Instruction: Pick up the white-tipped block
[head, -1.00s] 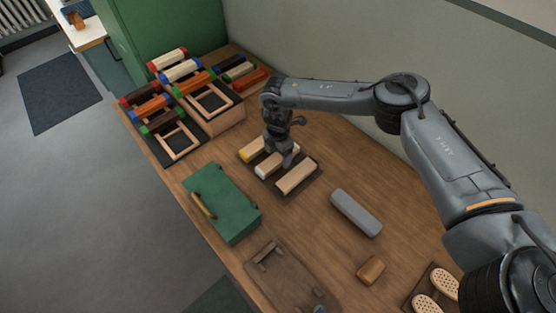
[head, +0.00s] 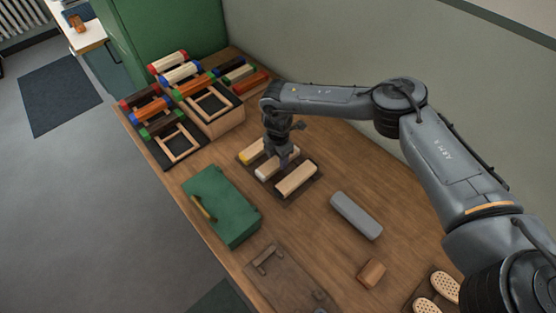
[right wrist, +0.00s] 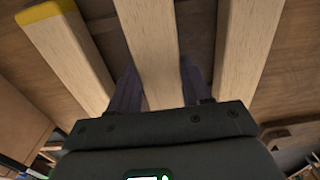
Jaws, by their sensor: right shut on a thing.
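The white-tipped block (head: 264,173) is the middle one of three pale wooden blocks on a dark tray (head: 284,201). My right gripper (head: 283,160) points down over it, and its fingers hide part of the block. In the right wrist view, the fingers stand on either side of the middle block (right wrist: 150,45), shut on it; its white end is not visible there. I cannot see a gap between the block and the tray. A yellow-tipped block (head: 250,152) lies on one side of it and another pale block (head: 297,179) on the other. My left gripper is not in view.
A green case (head: 225,205) lies to the left of the tray and a grey rounded bar (head: 356,214) to the right. Racks of coloured blocks (head: 178,73) stand at the back left. A small brown block (head: 371,273) lies nearer the front.

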